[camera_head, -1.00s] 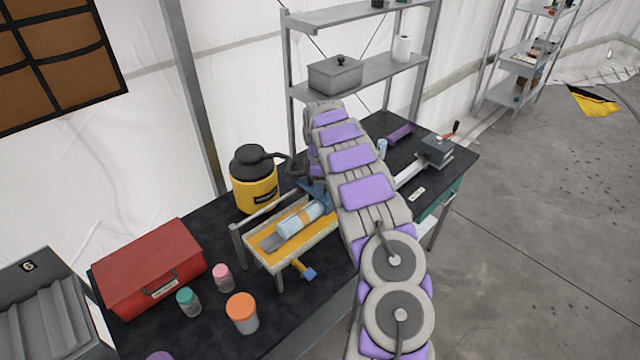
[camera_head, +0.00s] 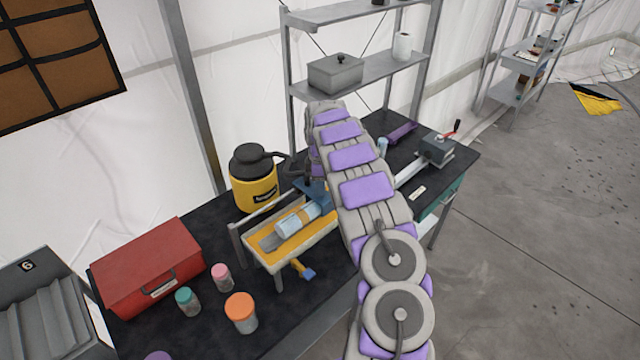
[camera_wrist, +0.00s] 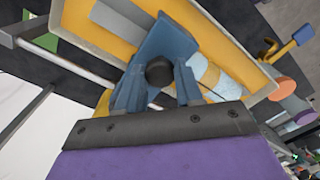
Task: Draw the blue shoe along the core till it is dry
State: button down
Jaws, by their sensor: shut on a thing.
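The blue shoe (camera_wrist: 168,42) is a blue block with a dark round knob, seen close in the wrist view. My gripper (camera_wrist: 160,72) is shut on the knob, with one blue-grey finger on each side. The core (camera_head: 292,223) is a pale blue cylinder with a tan band, lying in a tray with a yellow-orange lining (camera_head: 308,240). The shoe (camera_head: 313,190) is at the core's far right end in the head view, partly hidden by my arm. Part of the core (camera_wrist: 207,76) shows beside the shoe in the wrist view. I cannot tell whether they touch or whether the core is wet.
A yellow container with a black top (camera_head: 254,190) stands behind the tray. A metal rail (camera_head: 262,213) runs along the tray's back edge. A red box (camera_head: 150,265) and several lidded jars, one orange-topped (camera_head: 240,312), stand to the left. A grey vise-like device (camera_head: 437,149) is at the right.

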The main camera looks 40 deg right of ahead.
jog(key=a+b, duration=0.1)
jog(key=a, duration=0.4)
jog(key=shift+s+a+r, duration=0.1)
jog(key=shift+a+r, duration=0.05)
jog(key=shift+a, duration=0.05)
jog(key=shift+a+r, duration=0.15)
jog(key=shift+a, duration=0.25)
jog(key=shift+d, duration=0.2)
jog(key=c, duration=1.1)
grip_release()
jog(key=shift+d, duration=0.2)
jog(key=o, duration=0.3)
jog(key=shift+d, duration=0.35)
jog(key=shift+o, duration=0.3)
jog(key=shift+a, duration=0.5)
notch_tip(320, 180, up, 17)
jog(key=b, duration=0.1)
jog(key=shift+d, duration=0.4)
